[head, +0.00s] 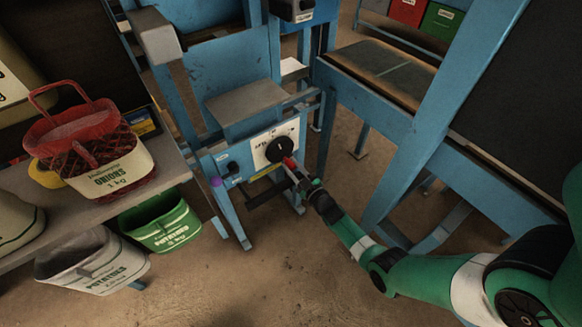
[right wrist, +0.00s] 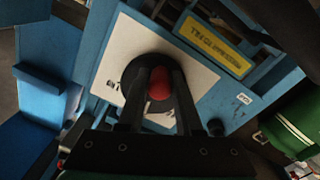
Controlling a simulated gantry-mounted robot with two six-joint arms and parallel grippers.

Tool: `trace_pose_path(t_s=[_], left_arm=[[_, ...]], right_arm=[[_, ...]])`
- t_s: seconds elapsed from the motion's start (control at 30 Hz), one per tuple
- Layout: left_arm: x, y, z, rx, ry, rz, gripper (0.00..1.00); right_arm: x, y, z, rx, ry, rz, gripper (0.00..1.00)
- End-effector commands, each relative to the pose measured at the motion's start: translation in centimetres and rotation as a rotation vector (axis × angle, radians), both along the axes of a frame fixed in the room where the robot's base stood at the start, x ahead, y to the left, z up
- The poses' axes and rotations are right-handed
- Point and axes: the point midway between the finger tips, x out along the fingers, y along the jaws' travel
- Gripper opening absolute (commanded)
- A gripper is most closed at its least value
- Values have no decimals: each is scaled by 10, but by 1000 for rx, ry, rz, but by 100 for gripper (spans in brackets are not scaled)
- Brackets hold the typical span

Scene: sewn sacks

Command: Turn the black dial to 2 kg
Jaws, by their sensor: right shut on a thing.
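The black dial (head: 279,149) sits on a white plate on the front of the blue machine. A small white mark shows on its face, but the printed figures are too small to read. My right gripper (head: 291,168) reaches it from the lower right. In the right wrist view, my right gripper (right wrist: 159,92) has its two dark fingers on either side of a red knob (right wrist: 160,84). The knob stands out before the face of the black dial (right wrist: 134,73), and the fingers are shut on it. They hide part of the dial. My left gripper is not in view.
A grey shelf (head: 111,206) at the left bears a red mesh sack labelled onions (head: 110,172). A green potato sack (head: 161,221) and a white potato sack (head: 93,262) are below it. A blue frame (head: 400,121) stands right of the machine. The floor in front is clear.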

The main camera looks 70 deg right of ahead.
Motion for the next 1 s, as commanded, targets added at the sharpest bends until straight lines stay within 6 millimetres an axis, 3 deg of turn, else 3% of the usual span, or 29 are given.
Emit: trace_pose_path(t_s=[0.43, 0.47, 0.6, 1.0], left_arm=[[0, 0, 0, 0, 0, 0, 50], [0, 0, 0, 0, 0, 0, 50], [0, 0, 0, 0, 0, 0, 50], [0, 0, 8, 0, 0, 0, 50]], right_arm=[[0, -1, 0, -12, 6, 0, 0], [0, -1, 0, -12, 6, 0, 39], [0, -1, 0, -11, 7, 0, 64], [-9, 5, 2, -9, 7, 0, 64]])
